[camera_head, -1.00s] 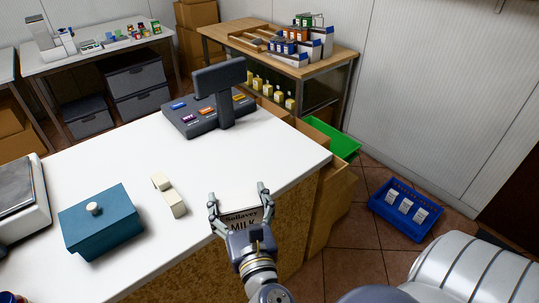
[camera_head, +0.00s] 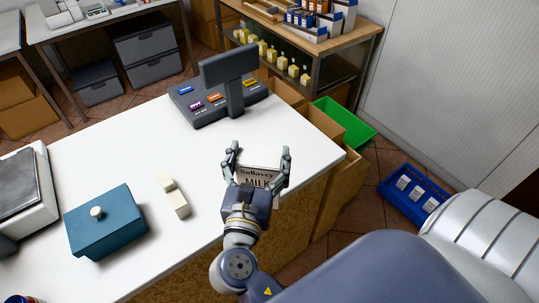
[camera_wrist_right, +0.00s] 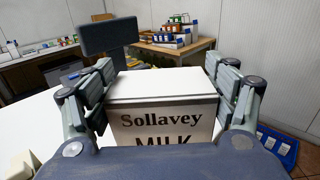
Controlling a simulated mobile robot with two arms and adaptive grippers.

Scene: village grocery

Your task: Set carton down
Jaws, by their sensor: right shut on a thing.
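The white milk carton (camera_head: 258,166), lettered "Sollavey MILK", is between the fingers of my right gripper (camera_head: 257,165), which is shut on it. In the right wrist view the carton (camera_wrist_right: 163,100) stands upright, with a finger against each side. In the head view it is over the right end of the white counter (camera_head: 130,150), near the front edge. Its lower part is hidden by my gripper, so I cannot tell whether it touches the counter. My left gripper is not in view.
A dark cash register (camera_head: 216,100) stands behind the carton. A cream-coloured block-like item (camera_head: 176,200) and a teal lidded box (camera_head: 106,222) lie to the left. A blue crate (camera_head: 412,196) and a green crate (camera_head: 345,124) are right of the counter. White counter top around the carton is clear.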

